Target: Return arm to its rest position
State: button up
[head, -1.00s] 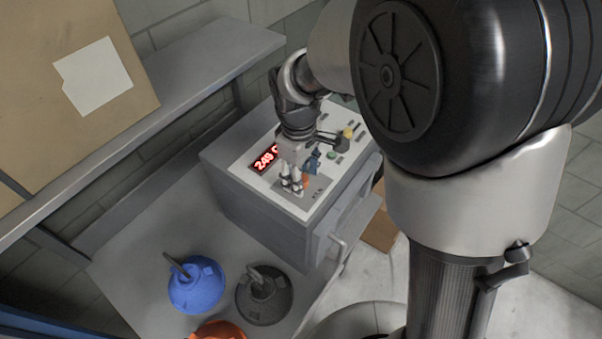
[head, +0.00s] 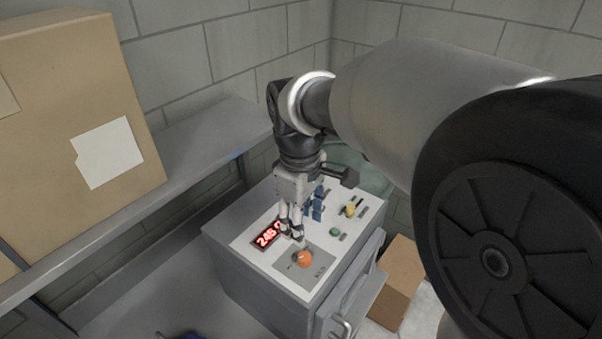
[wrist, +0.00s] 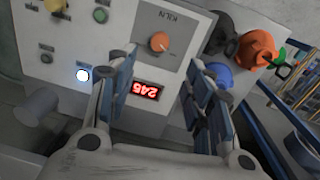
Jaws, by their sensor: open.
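My gripper (head: 291,232) is over the control panel of a grey machine (head: 262,275) in the head view, near the red digital display (head: 268,236). In the wrist view my gripper (wrist: 160,95) has its two fingers spread wide with nothing between them, and the display (wrist: 146,90) shows between the fingers. An orange knob (head: 304,259) sits on a grey plate of the panel and also shows in the wrist view (wrist: 159,42). Whether the fingertips touch the panel cannot be told.
A shelf (head: 205,150) holding a cardboard box (head: 75,110) runs along the left wall. Another box (head: 403,280) stands right of the machine. Blue (wrist: 218,76) and orange (wrist: 258,48) objects lie beyond the panel in the wrist view.

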jog(key=s+d+f+m+t+b, duration=0.2)
jog(key=s+d+f+m+b, duration=0.3)
jog(key=s+b, duration=0.3)
jog(key=s+d+f+m+t+b, duration=0.2)
jog(key=s+d+f+m+b, duration=0.4)
jog(key=s, duration=0.5)
notch_tip(320, 180, down, 2)
jog(key=shift+d+f+b, duration=0.2)
jog(key=shift+d+b, duration=0.85)
jog(key=shift+b, duration=0.1)
